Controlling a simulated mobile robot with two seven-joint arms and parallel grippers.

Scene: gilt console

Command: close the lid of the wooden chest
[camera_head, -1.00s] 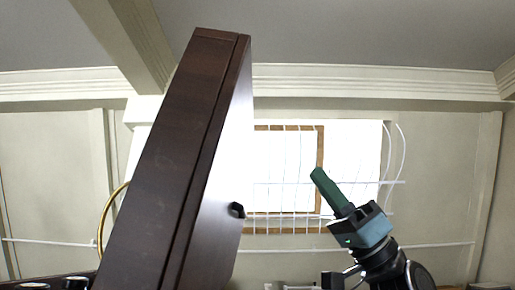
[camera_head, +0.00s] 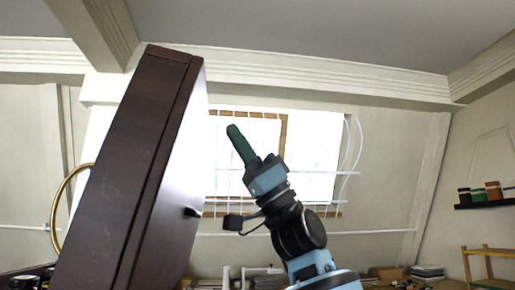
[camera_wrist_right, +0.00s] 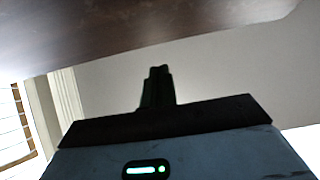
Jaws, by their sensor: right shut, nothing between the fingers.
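The dark brown lid (camera_head: 133,165) of the wooden chest stands open, steeply tilted, in the left half of the head view. A small dark knob or catch (camera_head: 191,212) sits on its right-hand face. The chest body is not clearly in view. My right gripper (camera_head: 235,131) is raised just to the right of the lid, its green fingers together and empty, pointing up and left. In the right wrist view the shut fingers (camera_wrist_right: 158,75) stand below a dark wood surface (camera_wrist_right: 130,30), apparently the lid. I cannot tell whether they touch it. My left gripper is not in view.
A bright window (camera_head: 310,165) with white wires lies behind my right arm. A gold ring (camera_head: 62,205) shows behind the lid's left side. At right are a wall shelf with jars (camera_head: 487,204) and a yellow rack (camera_head: 490,268). Books (camera_head: 428,271) stand low behind.

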